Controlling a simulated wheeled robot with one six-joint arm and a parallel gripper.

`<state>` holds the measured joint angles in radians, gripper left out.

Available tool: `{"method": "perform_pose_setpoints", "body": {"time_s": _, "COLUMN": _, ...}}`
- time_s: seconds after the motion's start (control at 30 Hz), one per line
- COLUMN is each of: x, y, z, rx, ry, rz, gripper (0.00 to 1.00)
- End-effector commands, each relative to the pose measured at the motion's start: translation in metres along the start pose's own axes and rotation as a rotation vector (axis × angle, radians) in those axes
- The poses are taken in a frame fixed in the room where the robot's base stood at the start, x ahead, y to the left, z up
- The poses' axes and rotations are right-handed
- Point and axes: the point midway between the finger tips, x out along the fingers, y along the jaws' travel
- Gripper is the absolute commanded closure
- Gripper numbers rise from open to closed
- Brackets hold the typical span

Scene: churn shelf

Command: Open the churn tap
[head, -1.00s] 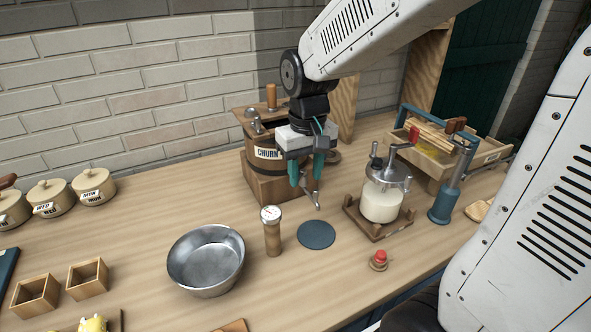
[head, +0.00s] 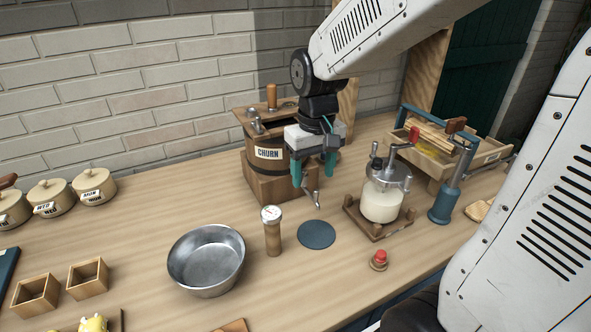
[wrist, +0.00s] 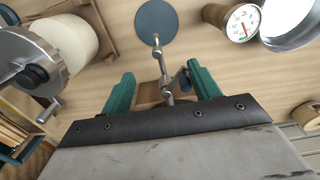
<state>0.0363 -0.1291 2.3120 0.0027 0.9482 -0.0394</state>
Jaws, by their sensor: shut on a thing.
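The wooden churn (head: 262,181), a barrel labelled CHURN, stands on a wooden block at the back of the counter. Its grey metal tap (head: 315,198) sticks out at the front, with the bent spout end pointing toward the counter. My gripper (head: 314,174) is at the tap, its teal fingers on either side. In the wrist view the tap (wrist: 163,62) runs between the fingers, and its dark blue handle knob (wrist: 185,78) is beside the right finger. My gripper is shut on the tap handle; the exact contact is partly hidden.
A dark round mat (head: 317,235) lies in front of the tap. A thermometer on a wooden stand (head: 272,238) and a metal bowl (head: 206,262) are to its left. A glass jar with a crank (head: 381,203) is close on the right.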

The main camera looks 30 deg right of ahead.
Motion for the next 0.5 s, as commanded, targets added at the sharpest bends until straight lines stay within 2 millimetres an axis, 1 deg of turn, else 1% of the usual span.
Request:
{"method": "perform_pose_setpoints", "body": {"time_s": 0.3, "x": 0.000, "y": 0.003, "z": -0.001, "rx": 0.004, "ry": 0.003, "rz": 0.005, "gripper": 0.50}}
{"method": "perform_pose_setpoints", "body": {"time_s": 0.4, "x": -0.003, "y": 0.003, "z": -0.002, "rx": 0.003, "ry": 0.005, "rz": 0.005, "gripper": 0.51}}
{"method": "perform_pose_setpoints", "body": {"time_s": 0.43, "x": -0.005, "y": 0.003, "z": -0.002, "rx": 0.003, "ry": 0.007, "rz": 0.005, "gripper": 0.53}}
{"method": "perform_pose_setpoints", "body": {"time_s": 0.47, "x": -0.008, "y": 0.003, "z": -0.003, "rx": 0.003, "ry": 0.008, "rz": 0.005, "gripper": 0.60}}
{"method": "perform_pose_setpoints", "body": {"time_s": 0.5, "x": -0.011, "y": 0.002, "z": -0.003, "rx": 0.003, "ry": 0.010, "rz": 0.005, "gripper": 0.73}}
